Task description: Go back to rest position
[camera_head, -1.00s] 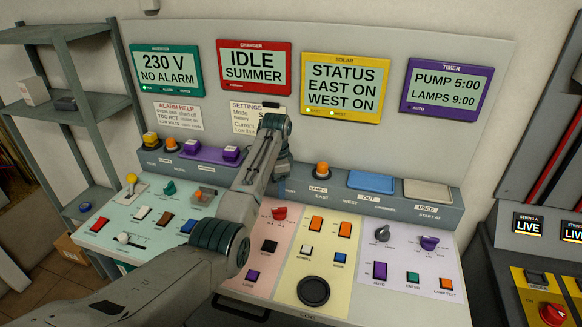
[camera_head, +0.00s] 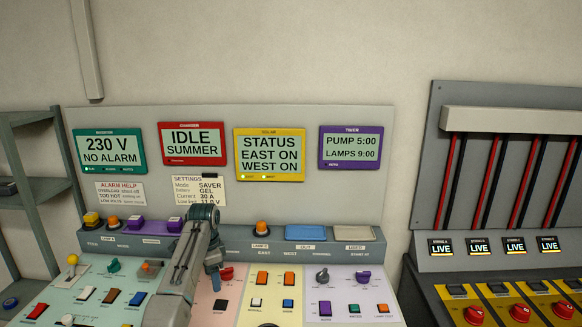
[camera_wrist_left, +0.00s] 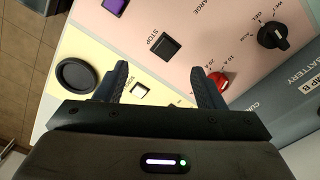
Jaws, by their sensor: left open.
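My left gripper (camera_wrist_left: 164,84) is open and empty in the left wrist view, its two dark fingers apart above the pink and yellow panels. In the head view my left arm rises from the bottom, and the gripper (camera_head: 213,275) hangs over the console near the red knob (camera_head: 226,273). The wrist view also shows the red knob (camera_wrist_left: 219,80), a black STOP button (camera_wrist_left: 164,46) and a round black knob (camera_wrist_left: 76,75). My right gripper is not in view.
The console (camera_head: 300,262) has several buttons, knobs and lamps, with four screens on the board (camera_head: 228,115) behind it. A grey shelf (camera_head: 40,188) stands at left. A second cabinet (camera_head: 500,262) with red cables and LIVE displays stands at right.

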